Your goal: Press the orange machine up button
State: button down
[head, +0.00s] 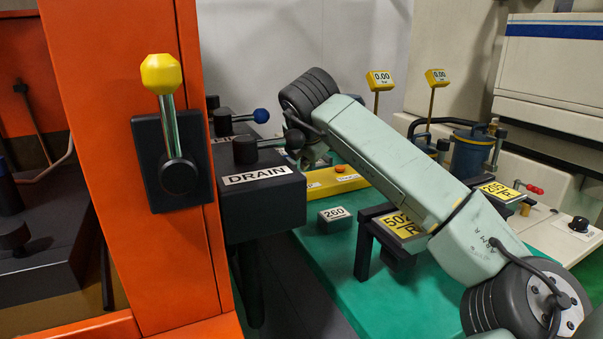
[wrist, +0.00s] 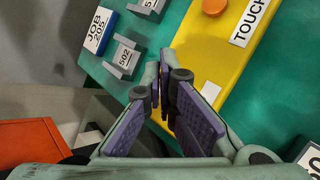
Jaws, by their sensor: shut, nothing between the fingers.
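The orange machine (head: 95,110) stands at the left of the head view. Its upright carries a black plate with a yellow-knobbed lever (head: 161,75). No button marked as up can be made out on it. An orange corner (wrist: 35,145) shows at lower left in the wrist view. A round orange button (wrist: 213,7) sits on a yellow panel (wrist: 200,70) beside a TOUCH label; the panel also shows in the head view (head: 345,185). My gripper (wrist: 165,82) is shut and empty, its fingertips in front of the panel's edge in the wrist view. My arm hides much of the head view's middle.
A dark DRAIN box (head: 265,205) with levers stands right of the orange upright. A JOB 205 block (wrist: 97,30) shows in the wrist view.

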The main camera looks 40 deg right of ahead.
jog(key=shift+w+r+p, duration=0.8)
jog(key=shift+w, duration=0.1)
jog(key=shift+s+r, duration=0.1)
jog(key=shift+r, duration=0.8)
jog(key=shift+s+d+r, duration=0.1)
jog(key=shift+s+d, duration=0.05)
jog(key=shift+s, duration=0.1)
